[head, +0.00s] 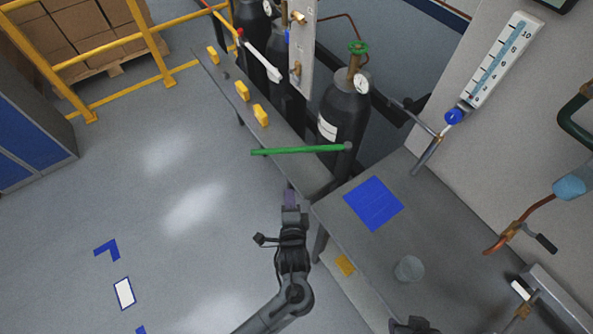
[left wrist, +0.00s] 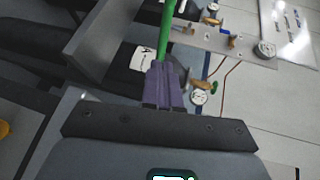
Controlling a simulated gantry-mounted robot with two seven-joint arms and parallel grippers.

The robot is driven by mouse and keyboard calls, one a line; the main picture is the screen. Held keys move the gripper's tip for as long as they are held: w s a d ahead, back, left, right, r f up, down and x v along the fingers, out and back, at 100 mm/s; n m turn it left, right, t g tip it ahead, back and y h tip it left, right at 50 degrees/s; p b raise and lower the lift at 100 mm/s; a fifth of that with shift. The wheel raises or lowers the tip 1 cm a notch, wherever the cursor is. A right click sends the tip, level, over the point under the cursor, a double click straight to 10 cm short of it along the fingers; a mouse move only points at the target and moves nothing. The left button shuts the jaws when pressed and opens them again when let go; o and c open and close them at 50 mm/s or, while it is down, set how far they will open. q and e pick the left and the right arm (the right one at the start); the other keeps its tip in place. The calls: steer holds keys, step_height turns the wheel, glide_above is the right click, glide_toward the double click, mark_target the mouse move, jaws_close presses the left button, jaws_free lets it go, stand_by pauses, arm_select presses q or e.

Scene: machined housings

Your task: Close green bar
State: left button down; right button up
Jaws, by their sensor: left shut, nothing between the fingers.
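The green bar (head: 298,150) sticks out to the left from a dark pivot at the front of the gas cylinder rack, in front of a black cylinder. It also shows in the left wrist view (left wrist: 165,35), just beyond the fingertips. My left gripper (head: 290,192), with purple fingers, is below the bar in the head view. Its fingers (left wrist: 164,84) are shut with nothing between them. I cannot tell whether the fingertips touch the bar. My right gripper's fingers are not visible.
Black gas cylinders (head: 345,112) stand behind the rack's grey rail (head: 222,82), which carries yellow blocks (head: 242,91). A grey table with a blue square (head: 373,204) and a grey cup (head: 409,268) is at the right. The floor at left is mostly free.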

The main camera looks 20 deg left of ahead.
arm_select(q)
steer(key=w, duration=0.1)
steer(key=b, duration=0.3)
glide_toward(288, 152)
steer(key=x, duration=0.6)
steer(key=shift+w+f, duration=0.2)
steer(key=shift+w, duration=0.25)
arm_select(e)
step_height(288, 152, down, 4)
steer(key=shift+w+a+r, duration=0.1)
arm_select(q)
steer(key=shift+a, duration=0.15)
